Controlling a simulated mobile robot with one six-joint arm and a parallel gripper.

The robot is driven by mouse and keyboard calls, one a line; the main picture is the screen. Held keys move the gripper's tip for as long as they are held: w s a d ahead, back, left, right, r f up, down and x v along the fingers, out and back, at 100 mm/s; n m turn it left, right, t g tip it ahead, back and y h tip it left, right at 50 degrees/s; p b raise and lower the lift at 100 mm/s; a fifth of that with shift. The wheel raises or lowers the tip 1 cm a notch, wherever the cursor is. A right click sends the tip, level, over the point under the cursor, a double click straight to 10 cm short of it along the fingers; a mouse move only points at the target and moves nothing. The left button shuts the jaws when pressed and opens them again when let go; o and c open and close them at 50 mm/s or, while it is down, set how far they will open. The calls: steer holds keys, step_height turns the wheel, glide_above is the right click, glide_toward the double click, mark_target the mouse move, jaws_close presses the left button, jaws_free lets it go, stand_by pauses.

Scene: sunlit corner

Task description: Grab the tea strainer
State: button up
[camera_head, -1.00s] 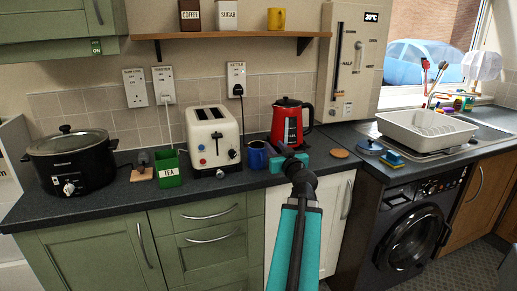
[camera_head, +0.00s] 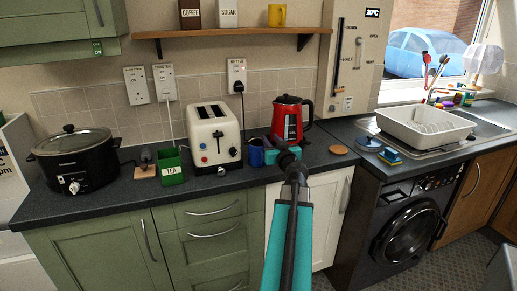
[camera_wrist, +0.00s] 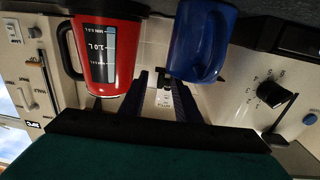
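I cannot make out a tea strainer for certain. A small dark object (camera_head: 145,158) stands on a wooden block left of the green TEA tin (camera_head: 171,168) in the head view; it is too small to identify. My gripper (camera_head: 268,152) is over the counter in front of the red kettle (camera_head: 289,120), close to the blue mug (camera_head: 256,154). In the wrist view, my gripper (camera_wrist: 163,85) has its two dark blue fingers apart with nothing between them. The blue mug (camera_wrist: 200,42) and red kettle (camera_wrist: 108,55) appear upside down there.
A cream toaster (camera_head: 212,138) stands between the tin and the mug, and a black slow cooker (camera_head: 75,160) is at the left. A round wooden coaster (camera_head: 338,150) lies right of the kettle. A shelf (camera_head: 225,33) runs above.

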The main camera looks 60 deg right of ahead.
mark_target(268, 134)
steer(key=shift+x, duration=0.8)
steer(key=shift+w+d+r+p, duration=0.2)
steer(key=shift+w+d+p, duration=0.3)
steer(key=shift+w+p, duration=0.15)
steer(key=shift+w+d+r+p, duration=0.25)
steer(key=shift+w+d+p, duration=0.3)
steer(key=shift+w, duration=0.15)
steer(key=shift+x, duration=0.85)
steer(key=shift+f, duration=0.1)
jaws_close()
